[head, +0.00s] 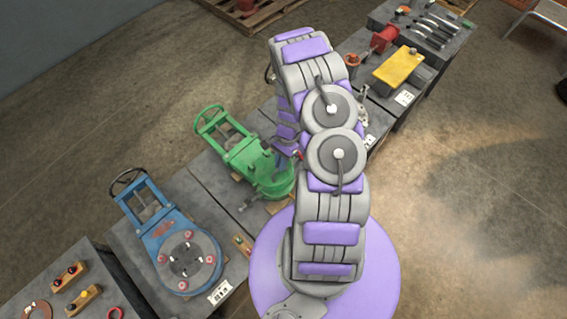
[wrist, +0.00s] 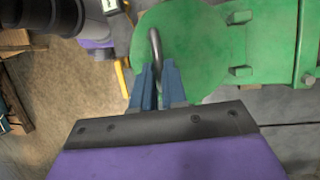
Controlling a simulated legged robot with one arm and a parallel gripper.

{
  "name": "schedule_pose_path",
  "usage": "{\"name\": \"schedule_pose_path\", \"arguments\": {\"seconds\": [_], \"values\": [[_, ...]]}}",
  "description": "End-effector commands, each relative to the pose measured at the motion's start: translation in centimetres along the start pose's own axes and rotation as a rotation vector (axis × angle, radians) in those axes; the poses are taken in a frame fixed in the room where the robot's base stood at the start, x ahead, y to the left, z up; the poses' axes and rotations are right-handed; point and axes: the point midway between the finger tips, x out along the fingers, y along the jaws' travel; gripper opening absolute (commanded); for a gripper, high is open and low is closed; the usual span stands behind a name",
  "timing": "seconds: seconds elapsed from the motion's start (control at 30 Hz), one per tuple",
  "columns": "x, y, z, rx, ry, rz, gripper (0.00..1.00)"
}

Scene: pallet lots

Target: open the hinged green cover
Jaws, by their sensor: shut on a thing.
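The green cover (wrist: 185,28) is a round plate seen face-on in the wrist view, with a grey curved handle (wrist: 155,45) near its left side. My gripper (wrist: 156,70) has its blue fingers closed on this handle. Green brackets and a bolted flange show to the right of the plate. In the head view the green valve body (head: 262,172) with its handwheel stands on a grey block, and my arm hides part of it. I cannot tell how far the cover is tilted.
A blue valve (head: 180,250) with a handwheel stands on the block to the left. A yellow plate (head: 398,66) and a red part (head: 385,38) are on blocks at the upper right. A pallet (head: 250,12) lies at the back. The floor to the right is open.

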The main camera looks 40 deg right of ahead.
Motion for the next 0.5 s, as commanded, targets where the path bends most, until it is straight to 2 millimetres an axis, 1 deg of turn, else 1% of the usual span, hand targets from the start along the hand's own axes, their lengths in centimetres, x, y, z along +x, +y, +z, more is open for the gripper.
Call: {"name": "schedule_pose_path", "arguments": {"seconds": [0.17,0.37,0.5], "values": [[-0.7,-0.8,0.2,0.020,0.002,0.052,0.00],[-1.5,-1.6,0.6,0.022,0.003,0.052,0.00],[-2.3,-2.8,0.9,0.022,0.002,0.050,0.00]]}}
